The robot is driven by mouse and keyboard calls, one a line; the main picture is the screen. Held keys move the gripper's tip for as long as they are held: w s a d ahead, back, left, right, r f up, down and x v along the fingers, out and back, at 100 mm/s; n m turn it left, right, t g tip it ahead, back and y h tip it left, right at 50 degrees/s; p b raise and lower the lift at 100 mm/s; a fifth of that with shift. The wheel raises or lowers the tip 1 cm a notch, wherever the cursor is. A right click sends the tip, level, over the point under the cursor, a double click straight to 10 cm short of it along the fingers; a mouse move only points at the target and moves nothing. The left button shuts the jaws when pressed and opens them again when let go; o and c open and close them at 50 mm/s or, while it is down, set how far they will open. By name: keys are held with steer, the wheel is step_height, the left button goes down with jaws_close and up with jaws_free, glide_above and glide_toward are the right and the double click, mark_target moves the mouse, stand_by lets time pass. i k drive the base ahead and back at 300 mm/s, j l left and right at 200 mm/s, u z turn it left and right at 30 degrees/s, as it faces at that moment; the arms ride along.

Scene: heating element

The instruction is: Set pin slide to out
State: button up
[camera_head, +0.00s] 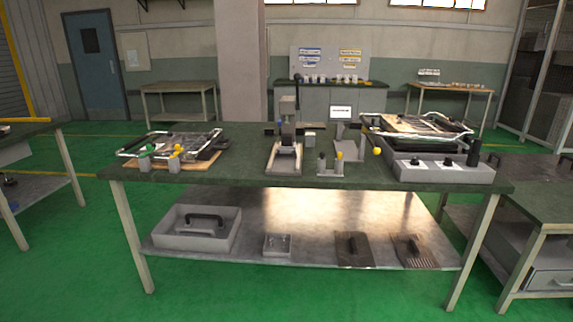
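No part can be made out for certain as the pin slide at this distance. A grey upright fixture with a dark lever (288,135) stands in the middle of the green-topped workbench (240,172). Just right of it is a small grey block with posts and a yellow knob (339,156). A framed fixture (170,142) at the bench's left has a green knob (145,151) and a yellow knob (175,151) at its front. Another yellow knob (376,151) sits beside the right framed fixture (420,128). My gripper is not in view.
A grey control box with dark knobs (440,170) sits at the bench's right front. The lower shelf holds a grey tray (170,229), a small box (277,244) and two flat handled pieces. Other benches stand left, right and behind. The green floor in front is clear.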

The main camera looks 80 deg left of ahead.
mark_target(281, 152)
steer(key=u, duration=1.95)
steer(key=i+j+u, duration=0.15)
steer(key=u, duration=0.2)
steer(key=i+u, duration=0.75)
steer(key=i+l, duration=0.1)
steer(key=i, duration=0.45)
